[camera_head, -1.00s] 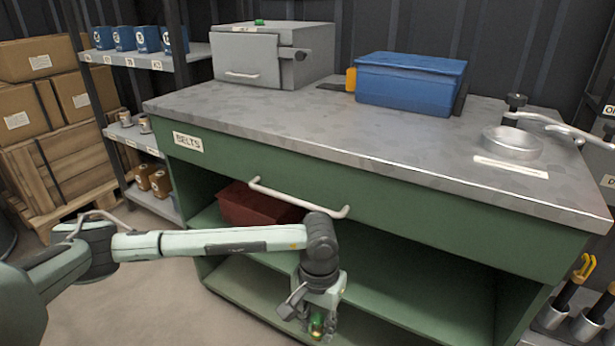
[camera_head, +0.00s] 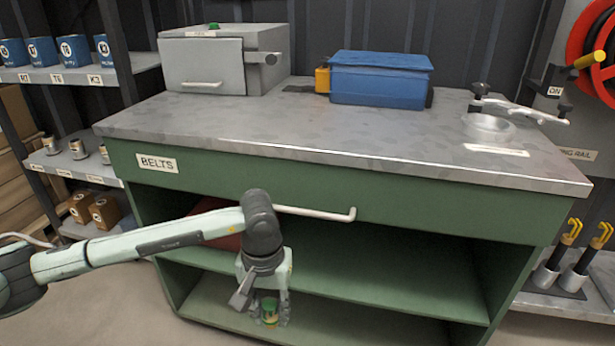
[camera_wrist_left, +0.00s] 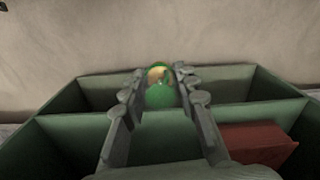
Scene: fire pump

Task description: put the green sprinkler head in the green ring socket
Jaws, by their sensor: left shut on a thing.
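My left gripper (camera_head: 268,312) points down in front of the open shelves of the green workbench. It is shut on the green sprinkler head (camera_head: 269,307), a small green piece with a brassy part. In the left wrist view the sprinkler head (camera_wrist_left: 160,94) sits between the fingertips of the left gripper (camera_wrist_left: 162,92). I cannot make out a green ring socket in either view. My right gripper does not show.
The workbench (camera_head: 340,190) has a BELTS drawer with a pale handle (camera_head: 315,212). On its top stand a grey metal box (camera_head: 205,65), a blue bin (camera_head: 380,80) and a round metal dish (camera_head: 488,124). A red bin (camera_wrist_left: 258,142) lies on a shelf. Shelving with blue tins (camera_head: 75,48) is at left.

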